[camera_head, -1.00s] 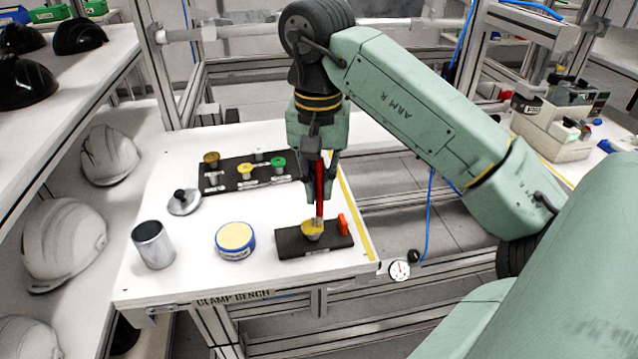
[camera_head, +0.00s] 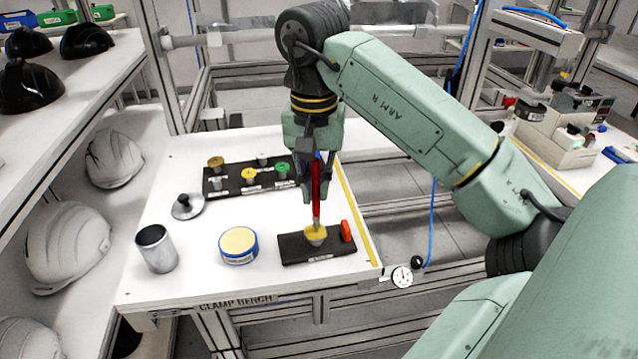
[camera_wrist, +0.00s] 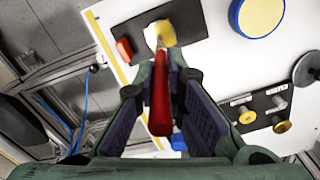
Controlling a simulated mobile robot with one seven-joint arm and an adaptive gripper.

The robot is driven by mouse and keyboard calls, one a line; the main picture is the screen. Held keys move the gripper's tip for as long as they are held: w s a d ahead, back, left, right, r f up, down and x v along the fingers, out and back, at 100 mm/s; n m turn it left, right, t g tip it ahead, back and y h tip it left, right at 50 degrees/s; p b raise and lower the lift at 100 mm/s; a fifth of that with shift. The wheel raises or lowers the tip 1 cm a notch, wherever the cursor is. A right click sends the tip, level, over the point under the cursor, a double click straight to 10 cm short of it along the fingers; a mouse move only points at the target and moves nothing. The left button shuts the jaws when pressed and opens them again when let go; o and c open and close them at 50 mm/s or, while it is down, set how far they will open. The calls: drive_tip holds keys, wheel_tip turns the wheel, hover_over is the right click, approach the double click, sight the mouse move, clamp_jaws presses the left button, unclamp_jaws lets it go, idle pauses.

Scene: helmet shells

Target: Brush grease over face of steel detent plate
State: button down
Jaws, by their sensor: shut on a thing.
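My gripper (camera_head: 314,168) is shut on the red handle of a brush (camera_head: 316,195), which points down over the bench. In the wrist view the red handle (camera_wrist: 160,105) lies between the two fingers. The brush tip is at a small part with a yellow top (camera_head: 316,233) on a dark block (camera_head: 292,250); I cannot tell whether the tip touches it. The part's yellow and pale faces also show in the wrist view (camera_wrist: 166,34). I cannot make out which surface is the steel detent plate. A round blue tin with a pale yellow fill (camera_head: 238,241) stands left of the block.
An orange piece (camera_head: 347,231) stands at the block's right end. A metal cylinder (camera_head: 157,252) and a lid with a black knob (camera_head: 187,206) are on the left. A dark rack (camera_head: 225,185) with coloured knobs lies behind. A dial gauge (camera_head: 401,277) hangs at the bench's right edge.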

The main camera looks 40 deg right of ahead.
drive_tip(key=shift+w+a+f, duration=0.1)
drive_tip(key=shift+w+a, duration=0.1)
drive_tip(key=shift+a, duration=0.15)
drive_tip(key=shift+w+a, duration=0.1)
drive_tip(key=shift+a, duration=0.15)
drive_tip(key=shift+a, duration=0.35)
drive_tip(key=shift+s+a, duration=0.25)
drive_tip(key=shift+s, duration=0.45)
drive_tip(key=shift+s, duration=0.1)
drive_tip(key=shift+s, duration=0.3)
drive_tip(key=shift+s+d, duration=0.2)
drive_tip(key=shift+d, duration=0.1)
